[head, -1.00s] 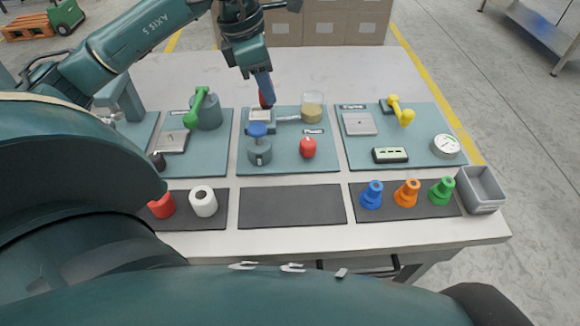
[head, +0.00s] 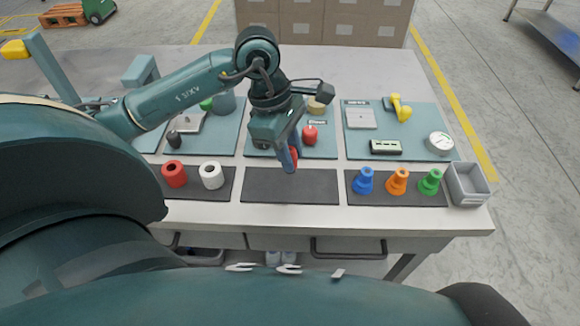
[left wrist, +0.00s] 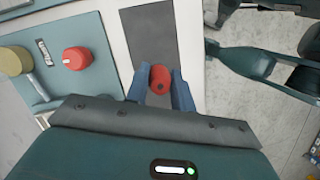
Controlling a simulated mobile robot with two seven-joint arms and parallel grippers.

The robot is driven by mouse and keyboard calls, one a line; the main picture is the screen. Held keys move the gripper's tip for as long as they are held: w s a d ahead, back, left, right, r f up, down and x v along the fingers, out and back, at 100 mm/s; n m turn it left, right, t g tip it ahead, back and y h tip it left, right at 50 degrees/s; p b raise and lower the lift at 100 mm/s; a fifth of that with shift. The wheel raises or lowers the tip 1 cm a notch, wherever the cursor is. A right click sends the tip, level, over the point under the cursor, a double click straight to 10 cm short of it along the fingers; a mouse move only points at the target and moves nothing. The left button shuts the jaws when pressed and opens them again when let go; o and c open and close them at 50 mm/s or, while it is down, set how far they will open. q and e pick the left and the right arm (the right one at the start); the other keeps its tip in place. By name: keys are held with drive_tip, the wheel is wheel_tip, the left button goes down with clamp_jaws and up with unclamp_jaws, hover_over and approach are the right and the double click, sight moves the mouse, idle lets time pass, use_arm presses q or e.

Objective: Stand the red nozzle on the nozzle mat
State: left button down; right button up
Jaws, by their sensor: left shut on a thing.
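My left gripper (head: 291,164) is shut on the red nozzle (head: 295,156), which is mostly hidden by the fingers in the head view. In the left wrist view the red nozzle (left wrist: 159,76) sits between the two blue fingers (left wrist: 160,92), with a dark hole in its near face. The gripper is over the back part of the empty middle dark mat (head: 290,188). The right dark mat (head: 381,201) bears a blue nozzle (head: 364,181), an orange nozzle (head: 398,182) and a green nozzle (head: 430,182), all upright. My right gripper is not in view.
A left dark mat (head: 194,195) bears a red roll (head: 174,174) and a white roll (head: 211,175). A grey bin (head: 467,184) stands right of the nozzles. Behind are teal boards with a red knob (head: 310,135), a gauge (head: 439,144) and a yellow-handled tool (head: 400,108).

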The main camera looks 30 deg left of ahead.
use_arm(q)
wheel_tip(320, 180, down, 4)
drive_tip(key=shift+f, duration=0.25)
drive_tip(key=shift+f, duration=0.1)
drive_tip(key=shift+f, duration=0.2)
drive_tip(key=c, duration=1.2)
unclamp_jaws()
drive_tip(key=shift+r, duration=0.1)
drive_tip(key=shift+r, duration=0.1)
